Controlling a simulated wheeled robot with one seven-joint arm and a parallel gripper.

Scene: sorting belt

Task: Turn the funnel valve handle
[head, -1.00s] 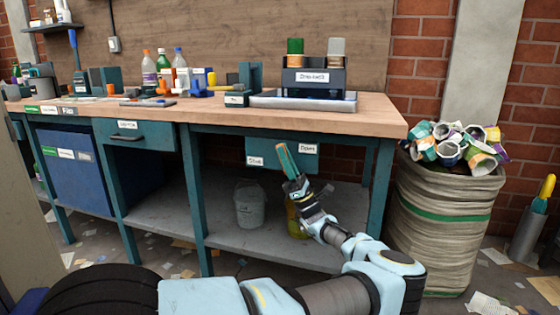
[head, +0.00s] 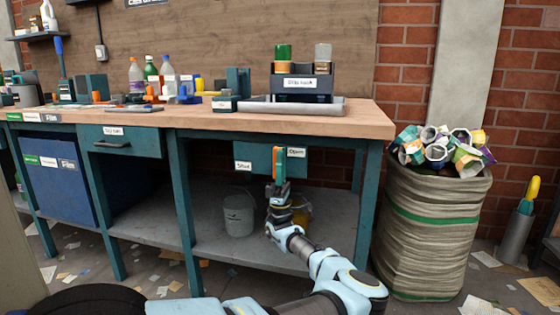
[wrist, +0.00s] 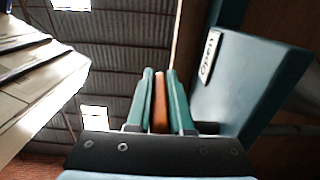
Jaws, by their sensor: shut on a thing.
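The valve handle is an orange bar (head: 278,163) under the bench, in front of a teal panel (head: 258,155). The panel carries a "Shut" label (head: 243,166) on the left and an "Open" label (head: 296,152) on the right. The handle stands about upright, nearer the "Open" label. My gripper (head: 277,180) reaches up from below and is shut on it. In the wrist view the orange handle (wrist: 160,105) is between my two teal fingers (wrist: 161,98), with the "Open" label (wrist: 209,56) to the right. The funnel itself cannot be made out.
A grey bucket (head: 238,214) stands on the lower shelf (head: 205,240), and a yellow container (head: 301,214) is partly behind my gripper. The wooden benchtop (head: 200,122) is above, with table legs either side. A full sack (head: 435,235) stands at the right.

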